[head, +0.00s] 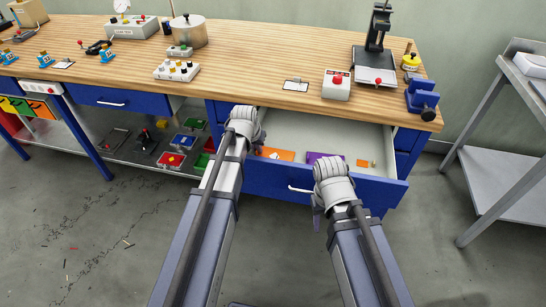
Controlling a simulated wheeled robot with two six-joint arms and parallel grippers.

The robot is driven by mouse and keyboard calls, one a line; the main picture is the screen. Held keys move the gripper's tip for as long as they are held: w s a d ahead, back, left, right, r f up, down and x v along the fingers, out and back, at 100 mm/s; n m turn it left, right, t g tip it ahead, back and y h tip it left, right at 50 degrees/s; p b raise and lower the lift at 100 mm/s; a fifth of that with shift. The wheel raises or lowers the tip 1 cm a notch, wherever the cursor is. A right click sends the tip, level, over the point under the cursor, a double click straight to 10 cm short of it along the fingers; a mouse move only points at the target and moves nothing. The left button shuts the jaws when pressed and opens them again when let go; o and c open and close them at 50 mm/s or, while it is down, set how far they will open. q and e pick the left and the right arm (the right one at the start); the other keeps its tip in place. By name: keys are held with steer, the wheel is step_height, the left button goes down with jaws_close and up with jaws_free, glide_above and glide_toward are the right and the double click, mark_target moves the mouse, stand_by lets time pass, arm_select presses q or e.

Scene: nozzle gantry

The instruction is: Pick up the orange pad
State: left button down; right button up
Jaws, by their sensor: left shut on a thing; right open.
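The orange pad (284,156) lies at the left end of the open drawer (341,127), partly hidden behind my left gripper. My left gripper (258,147) reaches down over the drawer's left part, at the pad's left end. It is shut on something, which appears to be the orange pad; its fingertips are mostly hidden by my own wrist. My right gripper (318,212) is open and empty in front of the drawer front, beside the drawer handle (300,190).
A purple pad (318,156) and a small orange piece (362,163) lie further right in the drawer. The wooden bench top (250,75) above holds a red-button box (336,87) and a press (376,58). A grey cart (497,180) stands at right.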

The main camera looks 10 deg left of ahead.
arm_select(q)
steer(key=shift+r, duration=0.1)
stand_by(0.3)
step_height(320, 180, up, 10)
steer(key=p, duration=1)
